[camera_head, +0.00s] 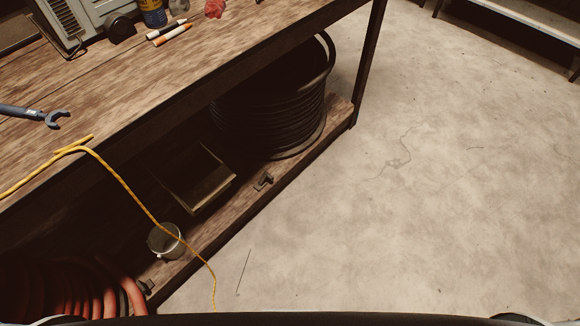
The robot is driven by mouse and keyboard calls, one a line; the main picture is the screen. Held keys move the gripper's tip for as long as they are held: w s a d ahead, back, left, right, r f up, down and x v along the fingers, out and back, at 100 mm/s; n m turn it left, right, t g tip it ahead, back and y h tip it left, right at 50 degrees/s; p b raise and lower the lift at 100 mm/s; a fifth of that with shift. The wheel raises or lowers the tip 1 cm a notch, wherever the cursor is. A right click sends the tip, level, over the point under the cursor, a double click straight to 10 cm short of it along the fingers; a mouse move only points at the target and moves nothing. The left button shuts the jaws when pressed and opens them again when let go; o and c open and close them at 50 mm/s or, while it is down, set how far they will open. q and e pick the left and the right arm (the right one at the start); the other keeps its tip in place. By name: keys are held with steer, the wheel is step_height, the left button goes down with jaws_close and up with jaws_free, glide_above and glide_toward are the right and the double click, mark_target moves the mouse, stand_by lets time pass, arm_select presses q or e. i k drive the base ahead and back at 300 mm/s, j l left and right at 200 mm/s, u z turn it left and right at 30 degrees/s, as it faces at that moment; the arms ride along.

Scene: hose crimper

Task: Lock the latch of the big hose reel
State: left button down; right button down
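A large black coil of hose (272,128) sits on the lower shelf under the workbench, with a loop rising at its right side. A coil of orange-red hose (75,293) shows at the bottom left, cut off by the picture edge and partly in shadow. I cannot tell whether either one is the big hose reel. No latch can be made out. Neither of my grippers is in view.
The wooden workbench (130,98) holds a wrench (38,114), markers (168,34) and a grey machine (85,22). A yellow rope (130,190) hangs over its front edge. On the lower shelf (232,208) are a metal can (166,241) and an open box (198,180). The concrete floor (420,190) is clear.

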mark_target(266, 175)
steer(key=i+l, duration=0.15)
steer(key=l, duration=0.2)
steer(key=i+l+u, duration=0.15)
steer(key=l, duration=0.2)
steer(key=i+l, duration=0.15)
steer(key=l, duration=0.2)
steer(key=i+l+u, duration=0.15)
steer(key=l, duration=0.2)
steer(key=i+l, duration=0.1)
steer(key=l, duration=0.3)
steer(key=i+l+u, duration=0.15)
steer(key=l, duration=0.2)
steer(key=i+l, duration=0.1)
steer(key=l, duration=0.3)
steer(key=u, duration=0.05)
